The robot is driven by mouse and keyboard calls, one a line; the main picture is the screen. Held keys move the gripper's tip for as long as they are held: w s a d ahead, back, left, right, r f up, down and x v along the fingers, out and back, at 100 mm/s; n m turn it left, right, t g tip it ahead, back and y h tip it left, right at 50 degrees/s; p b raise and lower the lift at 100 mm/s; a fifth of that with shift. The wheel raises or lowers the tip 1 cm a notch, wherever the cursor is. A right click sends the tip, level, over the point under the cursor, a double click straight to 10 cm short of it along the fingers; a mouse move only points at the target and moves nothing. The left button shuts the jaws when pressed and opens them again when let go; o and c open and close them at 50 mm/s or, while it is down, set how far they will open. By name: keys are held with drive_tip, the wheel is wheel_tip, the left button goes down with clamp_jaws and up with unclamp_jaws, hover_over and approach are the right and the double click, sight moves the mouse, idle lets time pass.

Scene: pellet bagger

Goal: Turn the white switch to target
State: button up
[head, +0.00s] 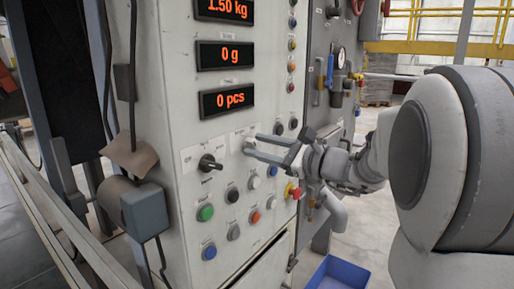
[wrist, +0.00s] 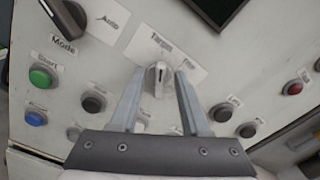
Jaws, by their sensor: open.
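The white switch (wrist: 158,78) is a small knob on the panel in the wrist view, with a dark line on its face pointing roughly up the picture. A label above it reads "Target"; a smaller label to its right is hard to read. My gripper (wrist: 158,80) is open, with one finger on each side of the knob. I cannot tell whether either finger touches it. In the head view my gripper (head: 249,147) reaches the panel from the right, and the white switch (head: 248,143) shows partly at its fingertips.
A black mode switch (head: 210,163) sits left of my gripper. Below are several push buttons, including a green one (head: 205,213) and a blue one (head: 209,251). A red emergency-type button (head: 293,190) is close under my wrist. Displays (head: 228,100) are above.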

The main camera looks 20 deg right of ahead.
drive_tip(key=p+v, duration=0.2)
drive_tip(key=v, duration=1.5)
drive_tip(key=shift+s+p, duration=0.2)
drive_tip(key=shift+p, duration=0.15)
drive_tip(key=shift+f, duration=0.1)
